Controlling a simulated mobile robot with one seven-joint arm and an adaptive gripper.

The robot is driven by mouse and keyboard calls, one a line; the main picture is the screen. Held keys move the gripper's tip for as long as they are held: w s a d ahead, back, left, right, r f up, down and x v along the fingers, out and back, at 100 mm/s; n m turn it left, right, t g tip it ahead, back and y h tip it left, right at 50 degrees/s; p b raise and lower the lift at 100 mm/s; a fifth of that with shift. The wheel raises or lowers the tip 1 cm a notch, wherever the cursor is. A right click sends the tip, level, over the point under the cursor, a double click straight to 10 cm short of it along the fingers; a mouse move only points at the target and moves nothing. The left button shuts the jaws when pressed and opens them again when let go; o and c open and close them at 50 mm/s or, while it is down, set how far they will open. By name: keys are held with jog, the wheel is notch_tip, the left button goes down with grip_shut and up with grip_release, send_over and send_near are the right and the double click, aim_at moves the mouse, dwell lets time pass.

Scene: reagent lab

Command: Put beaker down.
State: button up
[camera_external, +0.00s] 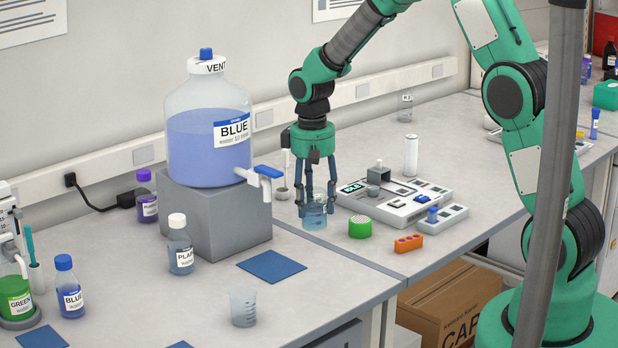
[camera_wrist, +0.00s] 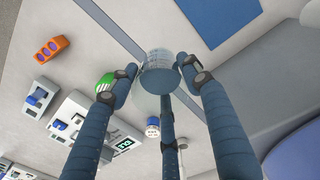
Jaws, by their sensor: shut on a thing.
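My gripper (camera_external: 316,203) points straight down over the bench, to the right of the blue carboy's grey stand. Its fingers are shut around a small clear beaker (camera_external: 315,220) with a bluish tint. In the wrist view the beaker (camera_wrist: 158,62) sits between the fingertips (camera_wrist: 160,80). The beaker looks upright and very low at the bench (camera_external: 330,262), near the seam between two bench sections. I cannot tell whether its base touches the surface. The fingers hide part of its wall.
A green round item (camera_external: 360,228), an orange rack (camera_external: 408,243) and a grey-white instrument (camera_external: 395,203) stand close on the right. The carboy's tap (camera_external: 262,178) juts out on the left. A blue mat (camera_external: 272,266) and another beaker (camera_external: 243,307) lie nearer the front.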

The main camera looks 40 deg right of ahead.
jog(key=shift+m, duration=0.3)
jog(key=d, duration=0.4)
jog(key=d+p, duration=0.1)
jog(key=d, duration=0.4)
jog(key=d+p, duration=0.1)
jog(key=d, duration=0.4)
jog(key=shift+s+d+r, duration=0.15)
jog(key=shift+s+d, duration=0.05)
jog(key=shift+s, duration=0.2)
jog(key=shift+m, duration=0.3)
jog(key=s+d+p, duration=0.1)
jog(key=d, duration=0.3)
jog(key=s+d, duration=0.1)
jog(key=d, duration=0.3)
jog(key=s+d+p, duration=0.1)
jog(key=d, duration=0.4)
jog(key=shift+s+p, duration=0.3)
jog(key=s+d+p, duration=0.2)
jog(key=s+d, duration=0.4)
jog(key=d, duration=0.4)
jog(key=s+d+p, duration=0.2)
jog(key=s+d, duration=0.5)
jog(key=d, duration=0.4)
jog(key=shift+s+f+m, duration=0.25)
jog(key=shift+f+m, duration=0.15)
jog(key=shift+f, duration=0.05)
